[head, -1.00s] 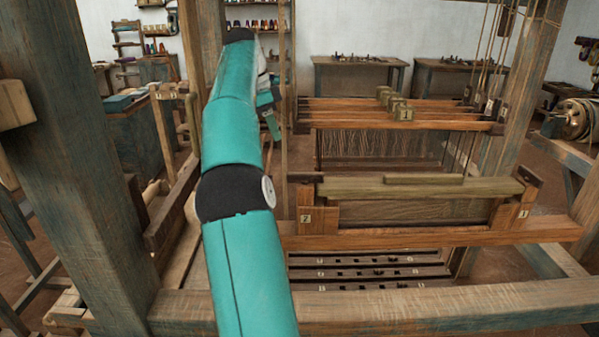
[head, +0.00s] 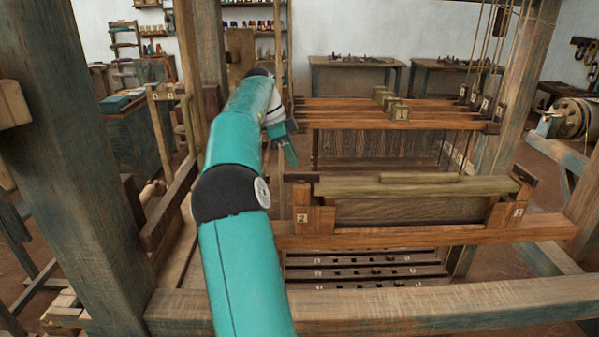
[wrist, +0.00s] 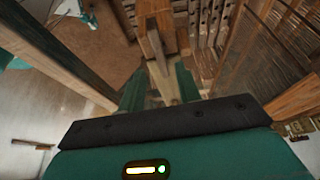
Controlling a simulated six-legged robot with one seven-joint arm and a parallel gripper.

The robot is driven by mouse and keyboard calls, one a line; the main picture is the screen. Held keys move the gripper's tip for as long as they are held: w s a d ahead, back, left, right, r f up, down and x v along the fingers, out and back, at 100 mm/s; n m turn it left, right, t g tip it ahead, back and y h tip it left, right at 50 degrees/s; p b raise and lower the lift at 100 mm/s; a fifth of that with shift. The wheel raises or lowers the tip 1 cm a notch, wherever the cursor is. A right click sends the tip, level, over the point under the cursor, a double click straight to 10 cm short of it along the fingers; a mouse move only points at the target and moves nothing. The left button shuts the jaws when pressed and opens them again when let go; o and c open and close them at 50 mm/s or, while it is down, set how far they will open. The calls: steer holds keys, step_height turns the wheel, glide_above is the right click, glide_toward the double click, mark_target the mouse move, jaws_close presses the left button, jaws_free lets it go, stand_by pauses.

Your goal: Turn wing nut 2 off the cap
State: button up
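The cap, a pale wooden bar (head: 415,187), lies across the top of the beater on the loom. A block labelled 2 (head: 303,217) stands below its left end, beside a dark end piece (head: 301,177). Wing nut 2 is too small or hidden to make out. My gripper (head: 289,147) hangs a little above and left of that end, apart from it. In the wrist view its two green fingers (wrist: 158,88) are spread, with a wooden beam end (wrist: 155,48) beyond and between them. I see nothing held.
A block labelled 1 (head: 519,210) stands at the right end. Wooden shafts (head: 385,113) lie behind the cap, and treadles (head: 365,272) are below. A thick loom post (head: 75,160) stands left, and a front rail (head: 400,304) crosses the foreground.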

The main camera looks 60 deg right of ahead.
mark_target(300, 173)
steer(key=x, duration=0.6)
jaws_close()
